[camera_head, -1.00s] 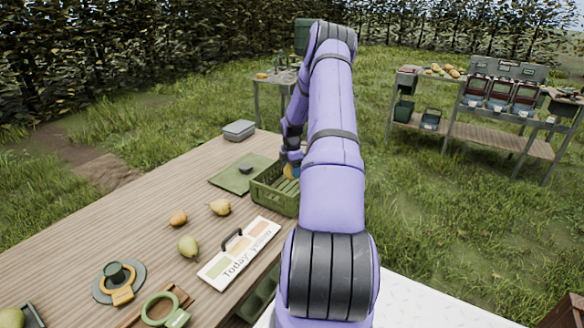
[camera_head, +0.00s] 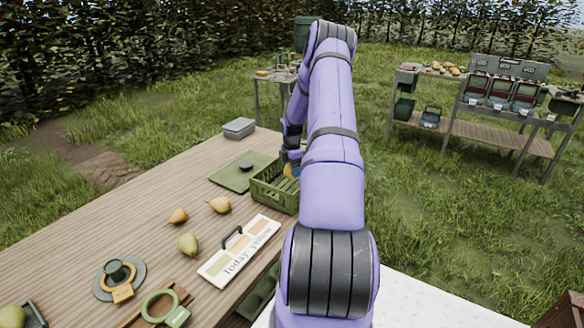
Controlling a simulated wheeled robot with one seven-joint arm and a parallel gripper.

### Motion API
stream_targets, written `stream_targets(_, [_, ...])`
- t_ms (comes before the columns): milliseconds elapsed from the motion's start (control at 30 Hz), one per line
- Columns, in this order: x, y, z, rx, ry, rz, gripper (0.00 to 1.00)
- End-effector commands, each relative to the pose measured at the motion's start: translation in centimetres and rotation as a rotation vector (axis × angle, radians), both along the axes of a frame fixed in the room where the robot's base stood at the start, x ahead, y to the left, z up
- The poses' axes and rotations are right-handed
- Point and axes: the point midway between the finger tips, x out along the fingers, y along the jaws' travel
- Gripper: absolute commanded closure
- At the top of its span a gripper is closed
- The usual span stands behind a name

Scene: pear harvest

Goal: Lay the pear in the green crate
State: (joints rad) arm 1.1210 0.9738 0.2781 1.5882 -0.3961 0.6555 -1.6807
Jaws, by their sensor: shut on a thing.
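The green crate (camera_head: 272,197) stands on the wooden table near its far right edge, partly covered by my purple arm. My gripper (camera_head: 291,162) points down over the crate and is mostly hidden behind the arm. It is shut on a yellow-orange pear (camera_head: 288,171), of which only a small part shows. The pear is at the crate's far right part, at about rim height. I cannot tell whether it touches the slats or the crate floor.
Loose pears (camera_head: 188,244) lie on the table left of a sign board (camera_head: 240,250) reading "Today: yellow". A green mat (camera_head: 240,176) with a dark round object lies beside the crate. A grey box (camera_head: 239,128) stands at the far edge.

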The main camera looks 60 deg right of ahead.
Motion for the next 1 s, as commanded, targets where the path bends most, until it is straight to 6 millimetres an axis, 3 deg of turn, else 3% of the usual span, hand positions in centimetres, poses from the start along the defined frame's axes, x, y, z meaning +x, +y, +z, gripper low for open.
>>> stream_targets(1000, [0.0,0.0,-1.3,0.0,0.0,0.0,0.57])
